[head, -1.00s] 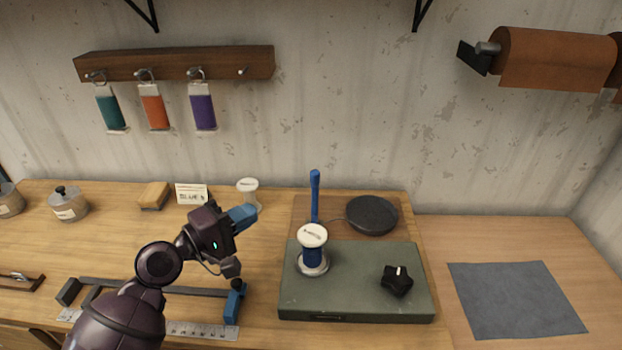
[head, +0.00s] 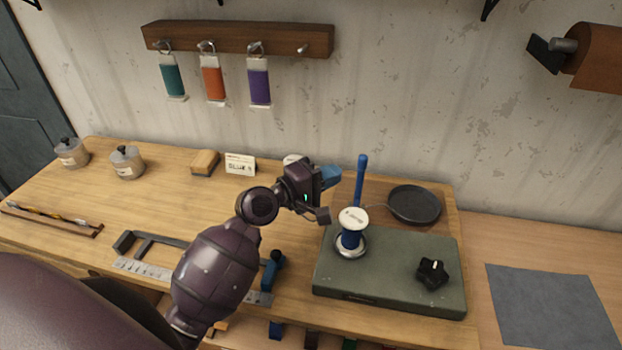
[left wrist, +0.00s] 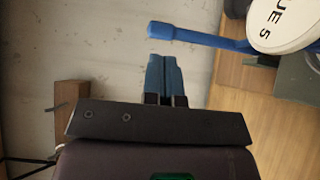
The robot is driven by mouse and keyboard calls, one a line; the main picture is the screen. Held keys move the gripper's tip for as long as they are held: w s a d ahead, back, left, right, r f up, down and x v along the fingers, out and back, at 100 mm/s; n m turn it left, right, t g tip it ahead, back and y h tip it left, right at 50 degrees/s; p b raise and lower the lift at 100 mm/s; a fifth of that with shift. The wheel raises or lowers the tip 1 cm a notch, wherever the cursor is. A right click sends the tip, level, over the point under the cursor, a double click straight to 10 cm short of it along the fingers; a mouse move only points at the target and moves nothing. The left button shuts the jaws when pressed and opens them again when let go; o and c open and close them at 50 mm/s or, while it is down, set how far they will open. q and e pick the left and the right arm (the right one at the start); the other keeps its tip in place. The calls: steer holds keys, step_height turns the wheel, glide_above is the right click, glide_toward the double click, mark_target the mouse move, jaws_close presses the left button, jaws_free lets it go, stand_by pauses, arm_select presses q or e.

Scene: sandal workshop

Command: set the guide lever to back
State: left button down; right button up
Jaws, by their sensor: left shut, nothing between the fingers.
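A blue upright lever (head: 360,182) stands at the back left of a green machine box (head: 385,300). In the left wrist view the blue lever (left wrist: 195,36) runs across the top, just ahead of the fingertips. My left gripper (head: 332,176) has blue fingers and is left of the lever, with a small gap seen. Its fingers are shut and empty in the left wrist view (left wrist: 164,60). My right gripper is not in view.
A black knob (head: 432,273) is at the box's right, and a dark round pan (head: 414,205) lies behind it. A metal ruler frame (head: 150,268) with a blue handle (head: 272,270) lies left of the box. A grey mat (head: 552,308) lies on the right.

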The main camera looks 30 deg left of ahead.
mark_target(359, 163)
arm_select(q)
steer(key=x, duration=0.3)
steer(key=shift+w+d, duration=0.2)
steer(key=shift+w, duration=0.15)
steer(key=shift+w+d+p, duration=0.25)
steer(key=shift+w+p, duration=0.05)
steer(key=shift+w, duration=0.15)
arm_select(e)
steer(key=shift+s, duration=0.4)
